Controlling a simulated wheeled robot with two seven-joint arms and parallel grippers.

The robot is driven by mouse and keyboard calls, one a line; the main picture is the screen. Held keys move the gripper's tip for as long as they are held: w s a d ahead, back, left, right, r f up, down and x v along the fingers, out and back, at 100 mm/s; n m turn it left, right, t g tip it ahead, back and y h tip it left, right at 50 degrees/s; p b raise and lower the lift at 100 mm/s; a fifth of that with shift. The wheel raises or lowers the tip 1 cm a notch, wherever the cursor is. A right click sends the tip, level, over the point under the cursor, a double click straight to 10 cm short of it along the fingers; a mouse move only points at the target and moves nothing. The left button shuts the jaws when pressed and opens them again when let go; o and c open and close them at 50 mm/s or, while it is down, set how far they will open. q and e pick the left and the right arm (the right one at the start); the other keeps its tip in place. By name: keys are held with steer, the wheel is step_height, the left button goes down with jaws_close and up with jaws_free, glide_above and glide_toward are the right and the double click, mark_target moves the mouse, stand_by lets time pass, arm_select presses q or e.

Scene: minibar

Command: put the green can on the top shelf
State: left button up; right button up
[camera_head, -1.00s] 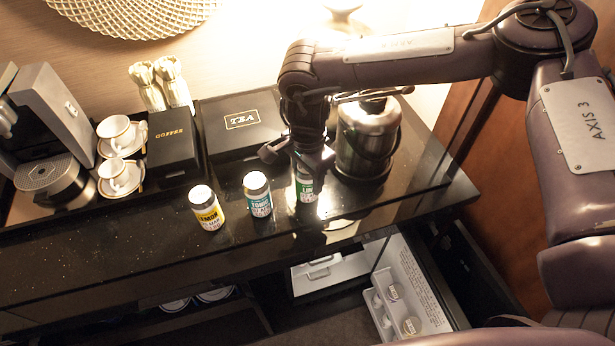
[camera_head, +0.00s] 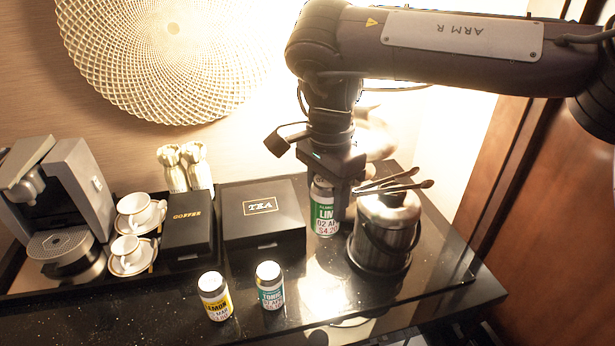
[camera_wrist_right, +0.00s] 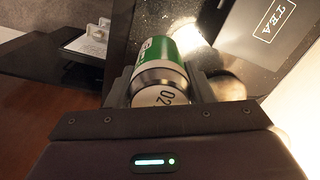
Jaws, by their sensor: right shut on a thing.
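The green can (camera_head: 323,212), with a white label reading "LIM", is held upright in my right gripper (camera_head: 335,190). It appears raised above the black counter, between the tea box and the metal ice bucket. In the right wrist view the green can (camera_wrist_right: 160,65) lies between the two fingers of my right gripper (camera_wrist_right: 160,85), which touch its sides. The fingers partly cover the can in the head view. The top shelf cannot be made out for sure. My left gripper is not in view.
A yellow can (camera_head: 215,297) and a teal can (camera_head: 270,286) stand at the counter front. The tea box (camera_head: 262,230), coffee box (camera_head: 187,215), cups and coffee machine (camera_head: 60,200) are left. The ice bucket (camera_head: 385,240) with tongs is close on the right.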

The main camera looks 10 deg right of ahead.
steer(key=s+d+f+n, duration=0.1)
steer(key=s+d+f, duration=0.2)
steer(key=f, duration=0.3)
steer(key=s+d+f+n, duration=0.1)
steer(key=s+d+f, duration=0.3)
steer(key=f, duration=0.3)
steer(key=shift+s+d, duration=0.3)
steer(key=shift+d, duration=0.2)
steer(key=shift+f, duration=0.1)
